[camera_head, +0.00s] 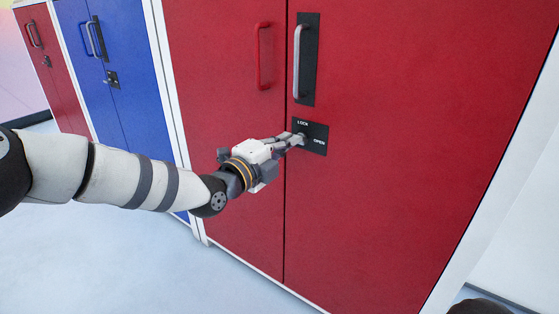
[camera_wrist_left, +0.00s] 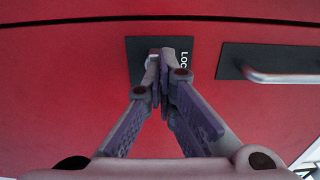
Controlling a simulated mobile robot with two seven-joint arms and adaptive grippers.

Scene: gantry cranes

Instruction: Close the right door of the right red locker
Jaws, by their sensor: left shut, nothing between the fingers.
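The right red locker fills the right of the head view. Its right door (camera_head: 400,140) looks flush with its left door (camera_head: 218,120), with a thin dark seam between them. The right door has a silver handle (camera_head: 298,60) on a black plate and a black lock plate (camera_head: 316,140) marked LOCK and OPEN. My left gripper (camera_head: 298,139) is shut and empty, its fingertips at the lock plate. In the left wrist view the fingertips (camera_wrist_left: 160,60) cover part of the lock plate (camera_wrist_left: 140,75). The knob is hidden, and I cannot tell whether they touch it.
The left door has a red handle (camera_head: 264,56). A blue locker (camera_head: 130,90) and another red locker (camera_head: 50,65) stand to the left. Pale floor (camera_head: 140,260) lies open in front. A white frame post (camera_head: 490,190) edges the red locker on the right.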

